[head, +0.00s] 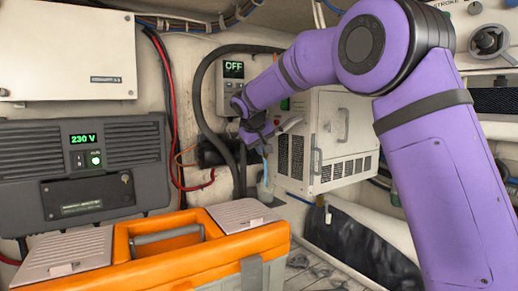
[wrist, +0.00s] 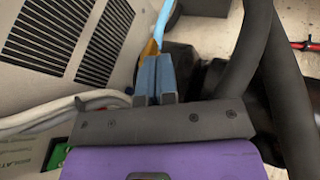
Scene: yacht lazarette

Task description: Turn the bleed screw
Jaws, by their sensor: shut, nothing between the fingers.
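I cannot pick out the bleed screw with certainty in either view. My gripper (head: 262,150) is at the end of the purple arm, in front of the left side of a white vented cabinet (head: 322,140). In the wrist view my gripper (wrist: 153,62) has its two blue-grey fingers side by side, shut and empty. Just beyond the fingertips are a small orange part (wrist: 150,47) and a light blue tube (wrist: 165,22). A black body (wrist: 181,62) lies right of the fingertips. The fingers and gripper body hide what is directly behind them.
Thick black hoses (wrist: 245,70) run close on the gripper's right. White hoses (wrist: 90,103) lie on its left. An orange toolbox (head: 200,244) stands in the foreground. A grey 230 V unit (head: 30,170) and a small box reading OFF (head: 233,88) are on the wall.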

